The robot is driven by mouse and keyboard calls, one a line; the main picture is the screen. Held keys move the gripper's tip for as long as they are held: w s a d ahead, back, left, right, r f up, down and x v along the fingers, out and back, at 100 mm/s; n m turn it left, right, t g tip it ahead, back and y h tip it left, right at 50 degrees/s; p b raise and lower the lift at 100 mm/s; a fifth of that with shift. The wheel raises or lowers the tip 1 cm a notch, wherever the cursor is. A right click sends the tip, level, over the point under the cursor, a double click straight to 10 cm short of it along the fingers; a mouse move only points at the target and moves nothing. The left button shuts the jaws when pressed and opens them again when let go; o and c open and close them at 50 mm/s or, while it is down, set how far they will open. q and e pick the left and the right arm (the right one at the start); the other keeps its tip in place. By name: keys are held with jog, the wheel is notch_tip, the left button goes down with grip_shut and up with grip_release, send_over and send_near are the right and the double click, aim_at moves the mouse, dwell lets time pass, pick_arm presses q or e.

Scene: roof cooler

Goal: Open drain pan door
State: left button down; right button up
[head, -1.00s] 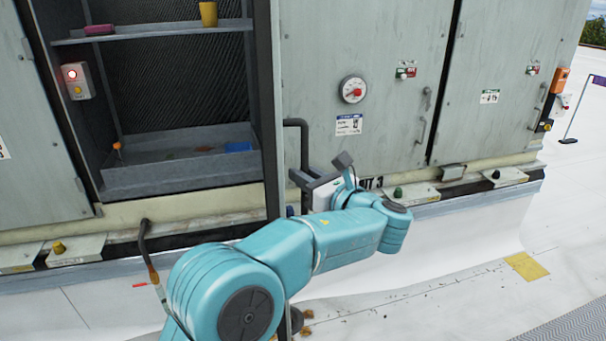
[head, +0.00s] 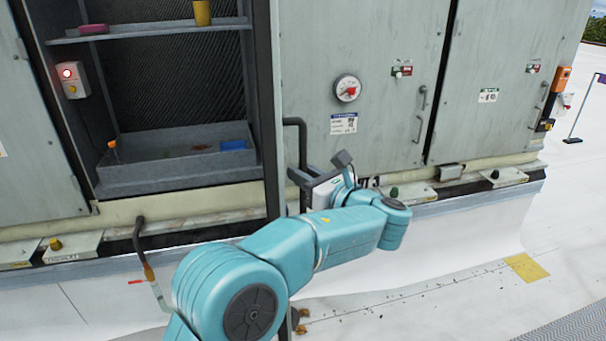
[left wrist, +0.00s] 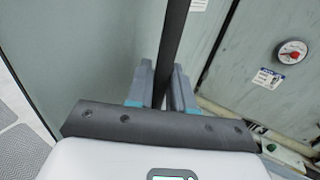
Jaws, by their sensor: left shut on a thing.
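The drain pan door (head: 278,100) stands open and shows nearly edge-on in the head view, right of the open bay. Its dark bar handle (head: 302,145) sticks out on the right side. My left gripper (head: 300,180) is at the lower part of this handle, partly hidden by its own wrist. In the left wrist view the two grey fingers (left wrist: 161,85) are shut around the dark upright bar (left wrist: 174,38), with the door's grey panel beside it. The grey drain pan (head: 180,177) sits low inside the bay. My right gripper is not in view.
The pan holds a blue item (head: 233,145) and debris. A shelf (head: 150,33) above bears a yellow cup (head: 202,13) and a pink item. A closed panel with a gauge (head: 348,88) stands to the right. White roof lies open at right.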

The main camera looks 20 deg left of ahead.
pick_arm(q)
jog(key=c, duration=1.2)
grip_release()
jog(key=shift+s+a+f, duration=0.1)
jog(key=shift+s+a, duration=0.15)
jog(key=shift+a, duration=0.3)
jog(key=shift+w+d, duration=0.1)
jog(key=shift+d, duration=0.2)
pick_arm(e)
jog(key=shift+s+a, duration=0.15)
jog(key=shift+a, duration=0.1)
pick_arm(q)
jog(key=b+v, duration=0.3)
jog(key=v, duration=1.3)
jog(key=shift+d+b, duration=0.1)
jog(key=shift+b, duration=0.3)
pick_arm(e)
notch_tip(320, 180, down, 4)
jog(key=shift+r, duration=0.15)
